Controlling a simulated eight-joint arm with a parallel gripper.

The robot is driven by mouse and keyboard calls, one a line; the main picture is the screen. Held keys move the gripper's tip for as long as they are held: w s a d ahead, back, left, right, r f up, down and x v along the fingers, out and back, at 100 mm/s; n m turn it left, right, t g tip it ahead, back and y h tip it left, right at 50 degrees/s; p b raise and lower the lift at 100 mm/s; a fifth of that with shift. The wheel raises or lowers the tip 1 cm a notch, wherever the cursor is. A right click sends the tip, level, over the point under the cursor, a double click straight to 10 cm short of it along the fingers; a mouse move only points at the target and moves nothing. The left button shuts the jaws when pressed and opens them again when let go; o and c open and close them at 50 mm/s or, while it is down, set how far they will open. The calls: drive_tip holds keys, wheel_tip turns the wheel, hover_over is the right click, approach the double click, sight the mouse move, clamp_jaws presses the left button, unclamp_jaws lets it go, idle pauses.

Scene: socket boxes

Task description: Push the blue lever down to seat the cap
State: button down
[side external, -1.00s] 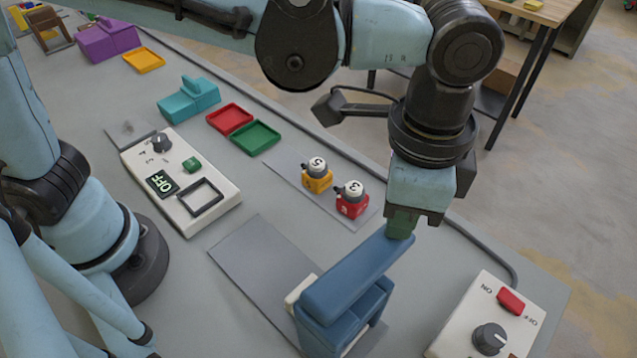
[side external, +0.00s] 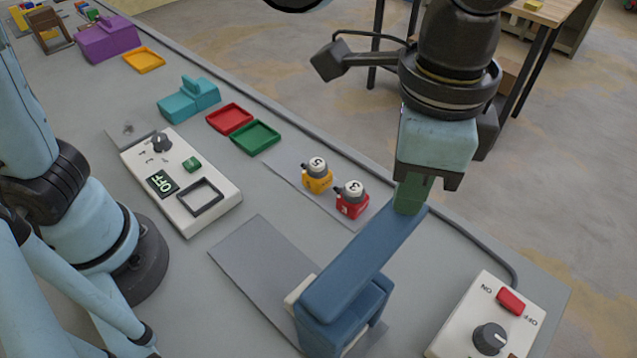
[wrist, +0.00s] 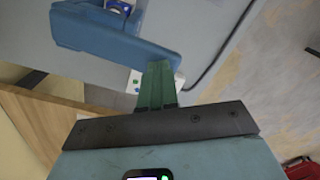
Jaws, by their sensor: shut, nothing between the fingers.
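The blue lever (side external: 365,262) is the long arm on top of the blue press body (side external: 345,318). It slants up toward its far end. My gripper (side external: 408,209) is shut and empty, with its green fingers at the lever's far end; they look close to or touching its top, but I cannot tell which. In the wrist view the shut fingers (wrist: 158,66) overlap the end of the lever (wrist: 115,38). I cannot make out the cap; the lever and press body cover the space beneath.
A white switch box (side external: 487,325) with a red switch and dark knob stands right of the press. A red block (side external: 352,207) and a yellow block (side external: 317,184) with numbered balls stand behind. A white box (side external: 180,190) reads OFF at left.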

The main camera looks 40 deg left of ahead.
drive_tip(key=shift+r, duration=3.2)
drive_tip(key=a+f+n+t, duration=0.2)
drive_tip(key=a+f+n, duration=0.2)
drive_tip(key=a, duration=0.6)
drive_tip(key=w+a+f+n+t, duration=0.1)
drive_tip(key=a+f+n, duration=0.3)
drive_tip(key=a, duration=0.6)
drive_tip(key=w+a+f+n+t, duration=0.1)
drive_tip(key=a+f+n+t, duration=0.3)
drive_tip(key=a, duration=0.7)
drive_tip(key=shift+w, duration=0.25)
